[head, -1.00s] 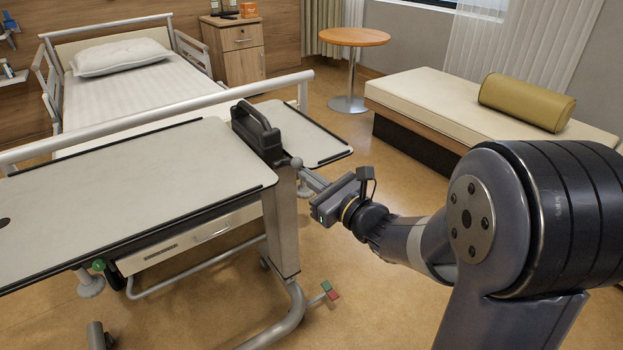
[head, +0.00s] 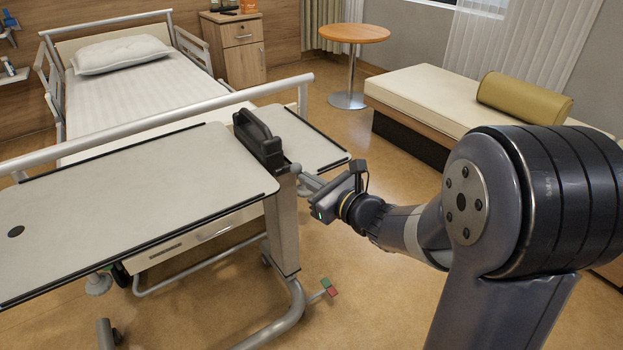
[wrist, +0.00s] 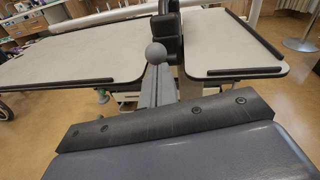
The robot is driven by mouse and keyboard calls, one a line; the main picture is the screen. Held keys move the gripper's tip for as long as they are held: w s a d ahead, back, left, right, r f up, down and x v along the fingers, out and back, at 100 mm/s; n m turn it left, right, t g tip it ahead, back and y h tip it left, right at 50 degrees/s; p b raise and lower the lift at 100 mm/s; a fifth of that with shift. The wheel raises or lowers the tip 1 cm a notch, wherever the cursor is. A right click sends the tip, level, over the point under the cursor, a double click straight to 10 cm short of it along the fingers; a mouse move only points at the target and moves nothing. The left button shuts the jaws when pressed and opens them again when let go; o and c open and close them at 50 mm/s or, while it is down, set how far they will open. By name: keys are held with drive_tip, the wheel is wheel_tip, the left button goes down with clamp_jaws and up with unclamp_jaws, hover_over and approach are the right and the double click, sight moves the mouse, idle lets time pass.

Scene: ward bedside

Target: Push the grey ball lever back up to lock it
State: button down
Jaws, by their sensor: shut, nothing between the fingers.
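The grey ball (wrist: 156,53) of the lever shows in the wrist view, just beyond the ends of my gripper's fingers. In the head view the small ball (head: 296,168) sits at the top of the overbed table's column, below the black handle (head: 258,140). My gripper (head: 303,179) is shut and empty, with its fingertips right at the ball from the front right. In the wrist view my fingers (wrist: 153,74) point at the ball's underside. Whether they touch it cannot be told. The lever's stem is hidden behind my fingers.
The large tabletop (head: 120,205) lies left of the ball and a smaller leaf (head: 300,140) lies right of the handle. The table's column (head: 284,235) stands below. A bed (head: 150,85) is behind. The floor (head: 390,290) below my arm is clear.

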sight(299, 164)
drive_tip(key=shift+w+a+r+g+h+p, duration=0.15)
drive_tip(key=shift+r+g+h+p, duration=0.3)
drive_tip(key=shift+p, duration=0.75)
drive_tip(key=shift+w+a+r+g+h+p, duration=0.15)
drive_tip(key=shift+r+p, duration=0.45)
drive_tip(key=shift+p, duration=0.6)
drive_tip(key=shift+w+r+g+h+p, duration=0.25)
drive_tip(key=shift+r+p, duration=0.3)
drive_tip(key=shift+p, duration=0.65)
drive_tip(key=r+g+p, duration=0.1)
drive_tip(key=p, duration=0.3)
drive_tip(key=w+a+r+g+h+p, duration=0.1)
drive_tip(key=p, duration=0.4)
drive_tip(key=g+h+p, duration=0.1)
drive_tip(key=p, duration=0.3)
drive_tip(key=shift+w+a+r+m, duration=0.15)
drive_tip(key=shift+w+r+m, duration=0.15)
drive_tip(key=shift+w+r, duration=0.1)
drive_tip(key=w+g+h+p, duration=0.1)
drive_tip(key=p, duration=0.6)
drive_tip(key=shift+a+r+g, duration=0.25)
drive_tip(key=shift+a+r, duration=0.1)
drive_tip(key=shift+r, duration=0.05)
drive_tip(key=w+p, duration=0.1)
drive_tip(key=p, duration=0.2)
drive_tip(key=a+g+h+p, duration=0.1)
drive_tip(key=p, duration=0.2)
drive_tip(key=shift+w+r, duration=0.2)
drive_tip(key=shift+w, duration=0.2)
